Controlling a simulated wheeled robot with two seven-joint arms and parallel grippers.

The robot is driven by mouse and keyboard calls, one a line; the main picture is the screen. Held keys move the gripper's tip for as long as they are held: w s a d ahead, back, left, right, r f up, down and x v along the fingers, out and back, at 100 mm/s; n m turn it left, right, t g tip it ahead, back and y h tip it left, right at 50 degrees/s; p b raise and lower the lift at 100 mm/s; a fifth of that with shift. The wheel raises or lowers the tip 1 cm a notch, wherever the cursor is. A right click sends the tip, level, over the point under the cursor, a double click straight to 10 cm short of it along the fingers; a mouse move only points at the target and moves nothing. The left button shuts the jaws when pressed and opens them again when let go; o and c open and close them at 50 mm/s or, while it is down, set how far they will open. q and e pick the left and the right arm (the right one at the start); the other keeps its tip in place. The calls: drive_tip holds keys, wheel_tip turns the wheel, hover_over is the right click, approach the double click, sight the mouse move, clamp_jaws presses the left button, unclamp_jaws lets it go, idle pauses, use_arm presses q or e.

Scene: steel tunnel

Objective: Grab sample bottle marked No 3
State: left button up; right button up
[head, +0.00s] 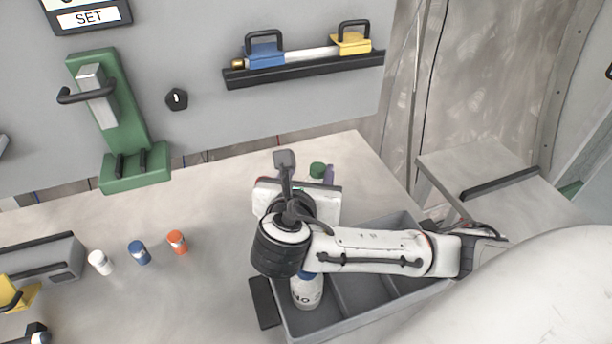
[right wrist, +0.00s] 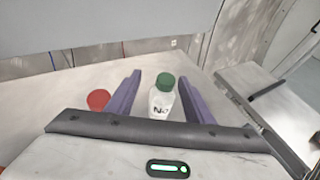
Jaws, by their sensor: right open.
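A white bottle with a green cap (right wrist: 163,98) stands upright on the table between the two purple fingers of my right gripper (right wrist: 160,80). Its label reads "No"; the number is not readable. The fingers are apart, with a gap to the bottle visible on the left side. In the head view, only the green cap (head: 317,169) shows, with a purple finger of my right gripper (head: 328,175) beside it; my arm hides the rest. Another white bottle marked "NO" (head: 307,292) with a blue cap stands in the grey tray; its number is hidden. My left gripper is not seen.
A red cap (right wrist: 98,99) is left of my fingers. The grey divided tray (head: 345,327) lies under my right forearm. White (head: 100,262), blue (head: 139,252) and orange (head: 177,242) small containers stand at left. A green fixture (head: 120,120) stands against the back panel.

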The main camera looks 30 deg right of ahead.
sight(319, 165)
drive_tip(key=shift+w+d+f, duration=0.25)
drive_tip(key=shift+d, duration=0.25)
drive_tip(key=shift+w+d+f, duration=0.2)
drive_tip(key=shift+w+d, duration=0.05)
drive_tip(key=shift+d, duration=0.2)
drive_tip(key=x, duration=0.5)
drive_tip(key=shift+s+d+f, duration=0.15)
drive_tip(key=shift+s, duration=0.2)
drive_tip(key=shift+w+d+f, duration=0.25)
drive_tip(key=shift+w+d, duration=0.05)
drive_tip(key=shift+w, duration=0.15)
clamp_jaws()
